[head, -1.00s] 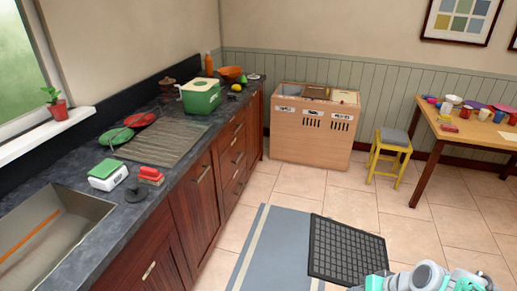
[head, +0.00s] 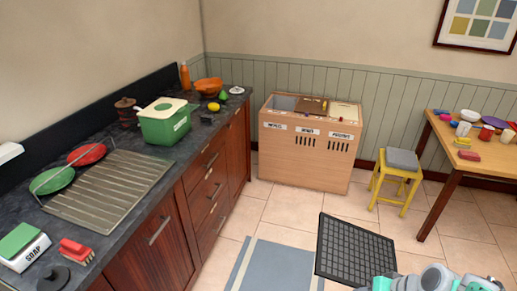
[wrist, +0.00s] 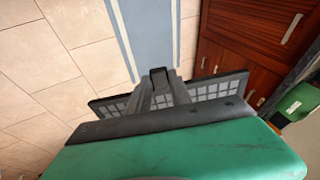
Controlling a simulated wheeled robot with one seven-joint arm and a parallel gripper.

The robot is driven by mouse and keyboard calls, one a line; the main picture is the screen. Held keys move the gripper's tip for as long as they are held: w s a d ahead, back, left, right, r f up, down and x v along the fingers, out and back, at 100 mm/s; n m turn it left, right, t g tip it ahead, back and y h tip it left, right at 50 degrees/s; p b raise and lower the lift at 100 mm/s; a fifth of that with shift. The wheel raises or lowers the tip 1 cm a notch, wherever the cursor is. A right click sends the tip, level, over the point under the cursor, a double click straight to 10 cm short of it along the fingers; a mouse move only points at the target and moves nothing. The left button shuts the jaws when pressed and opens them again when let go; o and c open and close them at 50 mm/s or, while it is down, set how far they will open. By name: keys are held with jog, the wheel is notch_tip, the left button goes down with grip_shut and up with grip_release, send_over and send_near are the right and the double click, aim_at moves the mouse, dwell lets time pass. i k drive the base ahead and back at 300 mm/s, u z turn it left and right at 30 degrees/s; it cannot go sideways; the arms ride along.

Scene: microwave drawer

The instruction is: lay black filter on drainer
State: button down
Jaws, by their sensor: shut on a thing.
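The black filter (head: 352,252) is a flat square grid panel in the lower right of the head view, held tilted above the floor. My gripper (wrist: 160,82) is shut on the filter, whose grid (wrist: 215,88) spreads to both sides of the fingers in the wrist view. In the head view the fingertips are not clearly seen; only part of my arm shows at the bottom. The drainer (head: 112,188) is a ribbed grey-brown draining board on the dark counter at the left, apart from the filter. A green plate (head: 52,181) and a red plate (head: 87,153) stand at its back edge.
A green box (head: 165,124) stands beyond the drainer. A wooden bin unit (head: 305,150), yellow stool (head: 396,178) and table (head: 462,165) stand farther off. Floor around the blue mat (head: 275,268) is clear.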

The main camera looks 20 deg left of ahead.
aim_at(112, 183)
jog(key=i, duration=1.85)
jog(key=u, duration=3.45)
